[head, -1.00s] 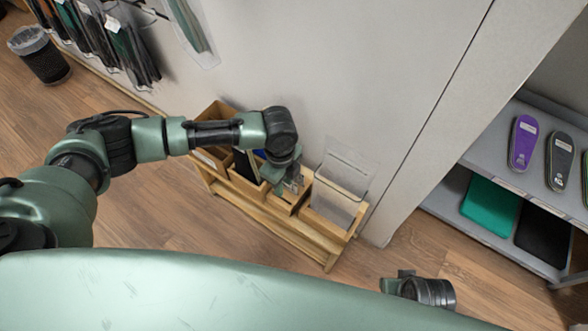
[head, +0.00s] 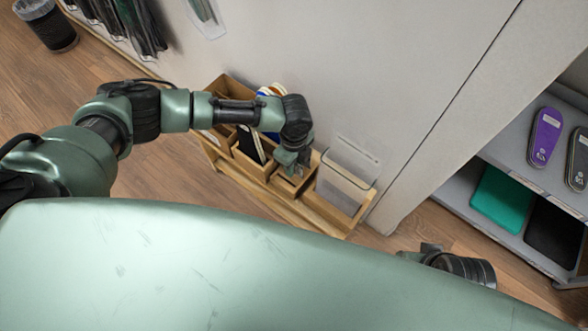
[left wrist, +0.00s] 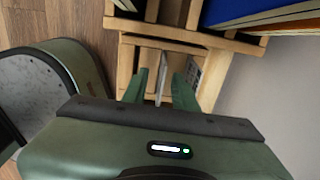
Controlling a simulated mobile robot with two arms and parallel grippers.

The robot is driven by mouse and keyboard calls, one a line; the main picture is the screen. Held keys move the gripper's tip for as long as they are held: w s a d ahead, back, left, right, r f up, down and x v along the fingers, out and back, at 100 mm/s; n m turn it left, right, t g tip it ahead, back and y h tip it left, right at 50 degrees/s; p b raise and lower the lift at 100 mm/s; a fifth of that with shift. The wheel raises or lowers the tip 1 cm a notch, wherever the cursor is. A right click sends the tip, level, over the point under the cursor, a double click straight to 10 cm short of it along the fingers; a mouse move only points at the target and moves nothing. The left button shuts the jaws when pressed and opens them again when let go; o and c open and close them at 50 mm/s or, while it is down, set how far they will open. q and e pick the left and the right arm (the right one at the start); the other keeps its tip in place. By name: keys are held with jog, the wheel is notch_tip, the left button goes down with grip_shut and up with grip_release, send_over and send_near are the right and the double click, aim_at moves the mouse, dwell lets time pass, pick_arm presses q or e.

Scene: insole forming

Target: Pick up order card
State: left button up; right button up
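My left gripper (head: 292,170) reaches down over a small compartment of the wooden organizer (head: 290,215) by the wall. In the left wrist view, the fingers of this left gripper (left wrist: 158,88) are apart. A thin pale upright sheet, probably the order card (left wrist: 161,75), stands between them, seen edge-on. I see a gap to each finger. A patterned card (left wrist: 195,68) shows beyond the right finger at the compartment's side. The lower part of the pale sheet is hidden. My right gripper (head: 430,249) shows only in part at the lower right, beyond my body; its fingers are not clear.
A clear plastic holder (head: 343,185) stands in the organizer to the right of the gripper. A black-and-white item (head: 250,143) and blue and white items (head: 268,91) stand to the left and behind. A grey shelf (head: 520,230) with insoles is at right.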

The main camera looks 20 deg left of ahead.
pick_arm(q)
jog(key=shift+f, duration=0.25)
grip_shut()
pick_arm(e)
jog(key=shift+r, duration=0.3)
pick_arm(q)
jog(key=shift+r, duration=0.1)
